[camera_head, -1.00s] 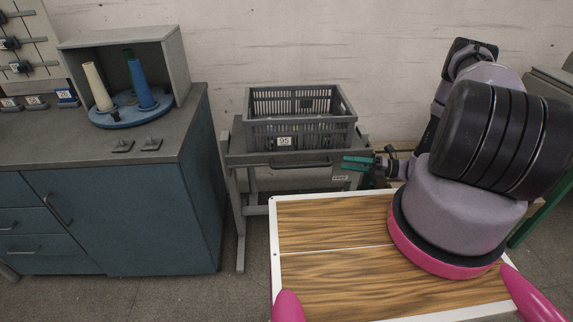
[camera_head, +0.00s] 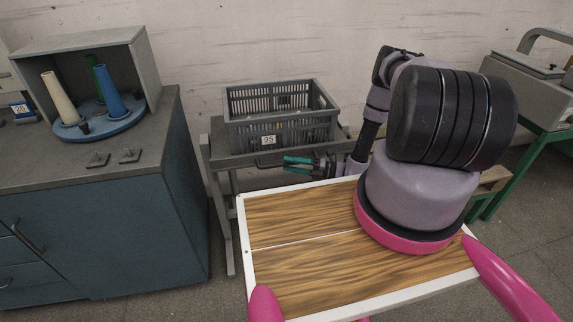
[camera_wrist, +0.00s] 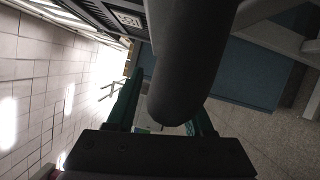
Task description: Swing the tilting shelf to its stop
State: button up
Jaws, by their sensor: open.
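The tilting shelf (camera_head: 232,158) is a grey stand-mounted shelf by the wall, and a grey slatted crate (camera_head: 290,132) with a numbered label sits on it. My gripper (camera_head: 286,165) is at the shelf's front, its green fingers pointing left across the handle area and hiding most of the handle. In the wrist view, a thick dark bar (camera_wrist: 190,65), apparently the handle, lies between the open green fingers (camera_wrist: 162,112). I cannot tell whether they touch it. The crate label also shows in the wrist view (camera_wrist: 129,20).
A blue cabinet (camera_head: 150,200) stands left, with an open grey box, a blue round tray (camera_head: 100,123) and several cones on top. My wood-topped base is close in front of the shelf. A grey machine on a green stand (camera_head: 535,90) is at right.

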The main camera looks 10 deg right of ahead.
jog(key=shift+x, duration=0.85)
grip_shut()
dwell(0.8)
